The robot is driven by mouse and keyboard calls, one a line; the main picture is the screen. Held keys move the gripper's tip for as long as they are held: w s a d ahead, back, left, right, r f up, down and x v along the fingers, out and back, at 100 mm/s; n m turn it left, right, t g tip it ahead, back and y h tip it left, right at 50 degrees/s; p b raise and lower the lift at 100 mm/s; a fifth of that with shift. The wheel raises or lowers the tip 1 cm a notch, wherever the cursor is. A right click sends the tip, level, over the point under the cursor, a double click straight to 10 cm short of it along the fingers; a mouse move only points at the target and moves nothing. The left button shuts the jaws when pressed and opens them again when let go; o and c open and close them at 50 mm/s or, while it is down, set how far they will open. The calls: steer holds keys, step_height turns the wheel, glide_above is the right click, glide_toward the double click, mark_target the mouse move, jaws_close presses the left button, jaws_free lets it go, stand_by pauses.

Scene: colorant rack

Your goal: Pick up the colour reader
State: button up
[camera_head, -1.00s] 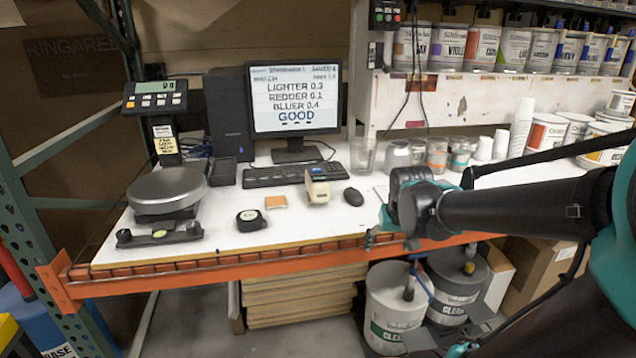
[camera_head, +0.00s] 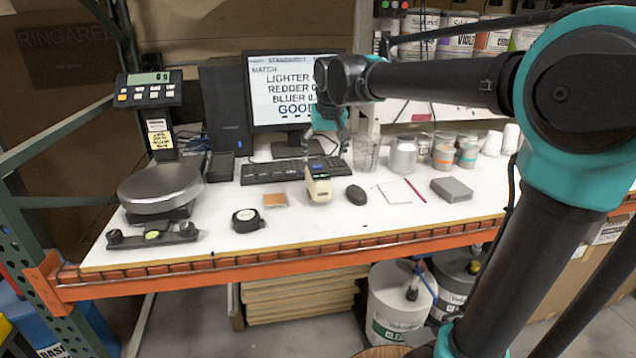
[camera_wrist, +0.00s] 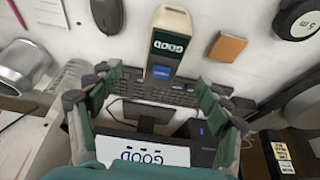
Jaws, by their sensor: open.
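The colour reader (camera_head: 319,188) is a small beige handheld device with a dark display and a blue patch. It stands on the white bench in front of the keyboard. In the wrist view the colour reader (camera_wrist: 168,42) shows above the gap between the fingers, its display reading GOOD upside down. My gripper (camera_head: 324,146) is open and empty, in front of the monitor and above the reader in the picture. In the wrist view my gripper (camera_wrist: 160,84) has its fingers spread wide, apart from the reader.
An orange card (camera_head: 275,200) and a black tape measure (camera_head: 248,220) lie left of the reader; a dark mouse (camera_head: 356,194) lies right. The keyboard (camera_head: 285,171) and monitor (camera_head: 290,95) are behind. A scale (camera_head: 160,188) stands at left. Bench in front of the reader is clear.

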mark_target(319, 172)
steer(key=x, duration=0.6)
steer(key=shift+w, duration=0.1)
steer(key=shift+a+x, duration=0.2)
steer(key=shift+x, duration=1.2)
steer(key=shift+a+x, duration=0.2)
steer(key=shift+x, duration=1.15)
steer(key=shift+r, duration=0.1)
jaws_close()
